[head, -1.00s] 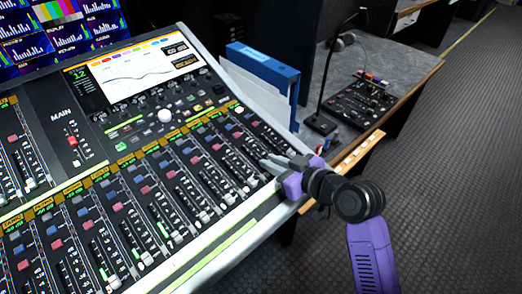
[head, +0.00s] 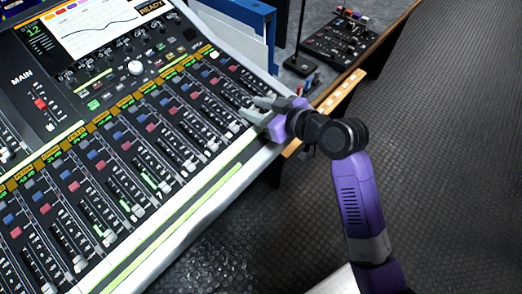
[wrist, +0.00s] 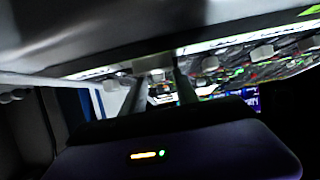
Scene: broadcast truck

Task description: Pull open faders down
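The mixing console (head: 222,180) fills the left of the head view, with a row of faders in slots along its near side. Several white fader caps sit low in their slots, such as one cap (head: 108,238) and another cap (head: 163,186); a few slots show green light. My gripper (head: 253,107) is at the right end of the row, low over the last faders. Its fingers are apart. In the wrist view a pale cap (wrist: 156,75) shows between the fingers; contact is unclear.
A blue folder (head: 262,22) stands behind the console's right end. A side desk holds a small control panel (head: 338,38) and a gooseneck microphone (head: 300,64). A wooden strip (head: 338,92) lies close beyond my gripper. Open dark floor (head: 450,150) is at right.

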